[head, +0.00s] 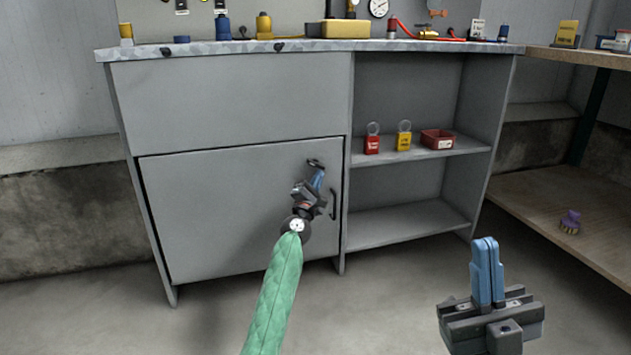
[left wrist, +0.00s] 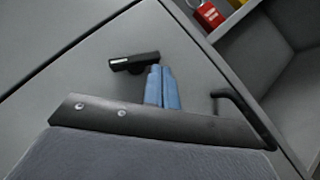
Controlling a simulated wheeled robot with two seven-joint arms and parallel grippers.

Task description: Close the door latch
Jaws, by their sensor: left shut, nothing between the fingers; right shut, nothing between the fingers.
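The grey cabinet door (head: 215,215) sits in its frame at the lower left of the cabinet, with a dark gap along its edges. A small black latch (head: 315,163) is near its upper right corner; it also shows in the left wrist view (left wrist: 133,62). A black bar handle (head: 334,203) is below the latch, and it also shows in the left wrist view (left wrist: 238,103). My left gripper (head: 319,172) is shut, its blue fingertips just below the latch; contact is unclear. My right gripper (head: 485,241) is shut and empty, away from the cabinet at the lower right.
Open shelves right of the door hold a red padlock (head: 372,143), a yellow padlock (head: 404,138) and a red box (head: 437,140). The worktop (head: 230,48) carries several small items. A wooden bench (head: 560,195) stands at the right. The floor before the cabinet is clear.

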